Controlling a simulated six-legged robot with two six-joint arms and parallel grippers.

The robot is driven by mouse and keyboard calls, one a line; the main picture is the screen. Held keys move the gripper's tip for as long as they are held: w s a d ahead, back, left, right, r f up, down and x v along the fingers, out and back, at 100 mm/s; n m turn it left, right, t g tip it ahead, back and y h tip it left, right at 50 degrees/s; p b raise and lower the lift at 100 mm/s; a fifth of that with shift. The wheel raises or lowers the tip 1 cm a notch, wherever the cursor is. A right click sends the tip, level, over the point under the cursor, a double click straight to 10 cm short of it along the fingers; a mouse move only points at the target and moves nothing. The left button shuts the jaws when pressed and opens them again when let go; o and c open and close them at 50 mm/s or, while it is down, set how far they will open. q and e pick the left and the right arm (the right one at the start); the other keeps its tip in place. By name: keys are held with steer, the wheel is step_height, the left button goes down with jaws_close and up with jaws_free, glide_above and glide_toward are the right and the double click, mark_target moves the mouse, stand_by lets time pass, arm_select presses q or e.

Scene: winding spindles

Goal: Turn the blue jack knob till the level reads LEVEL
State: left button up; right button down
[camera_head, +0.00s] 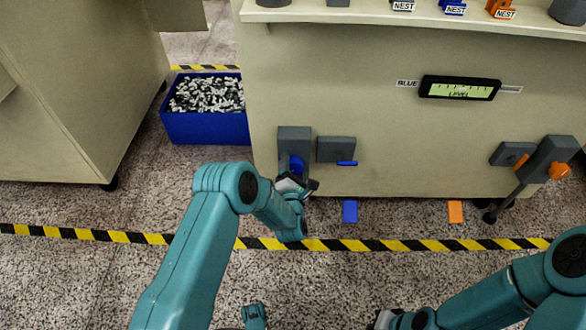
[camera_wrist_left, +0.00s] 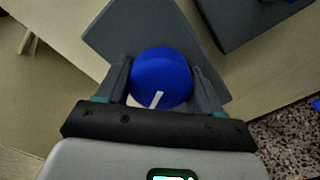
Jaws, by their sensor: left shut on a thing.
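The blue jack knob (camera_wrist_left: 162,78) is round with a white mark on its face that points down and slightly left in the left wrist view. It sits on a dark grey block (camera_head: 294,135) on the front of the cabinet. My left gripper (camera_head: 296,178) is shut on the knob, with one finger on each side in the left wrist view (camera_wrist_left: 162,92). The level gauge (camera_head: 460,88) is a black-framed pale green display above and to the right. Its scale is too small to read exactly. My right gripper (camera_head: 385,319) is partly cut off at the bottom edge.
An orange knob (camera_head: 560,171) sits on a grey block at right. Blue (camera_head: 350,211) and orange (camera_head: 455,212) marks lie on the floor. A blue bin (camera_head: 205,127) stands left of the cabinet. Black-yellow tape (camera_head: 110,236) crosses the floor.

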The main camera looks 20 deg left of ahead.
arm_select(q)
steer(key=shift+n, duration=0.7)
arm_select(e)
steer(key=shift+w+f, duration=0.2)
steer(key=shift+f, duration=0.15)
arm_select(q)
steer(key=o, duration=1)
arm_select(e)
step_height(320, 180, up, 4)
steer(key=s+p, duration=0.1)
steer(key=p, duration=0.3)
arm_select(q)
steer(key=b+v, duration=0.6)
steer(key=v, duration=1)
steer(key=shift+s, duration=0.15)
arm_select(e)
step_height(320, 180, down, 6)
steer(key=w, duration=0.2)
steer(key=shift+w+d+t, duration=0.2)
steer(key=shift+t, duration=0.1)
arm_select(q)
steer(key=shift+r, duration=0.1)
